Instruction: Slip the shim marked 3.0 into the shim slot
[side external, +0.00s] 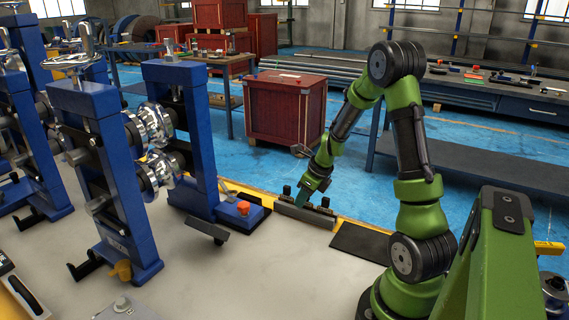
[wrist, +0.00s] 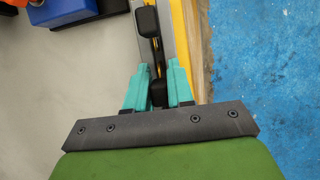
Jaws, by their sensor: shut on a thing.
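Another black grip piece (wrist: 147,20) stands farther along the rack, apart from the fingers. I cannot read any marking, so I cannot tell whether the held piece is the shim marked 3.0. The thin parts below the grips are hidden. I cannot make out the shim slot for certain.
Blue roll stands (side external: 190,140) with shiny rolls (side external: 155,125) stand left of the rack. An orange button (side external: 243,208) sits on the near blue base. Bare grey surface lies in front.

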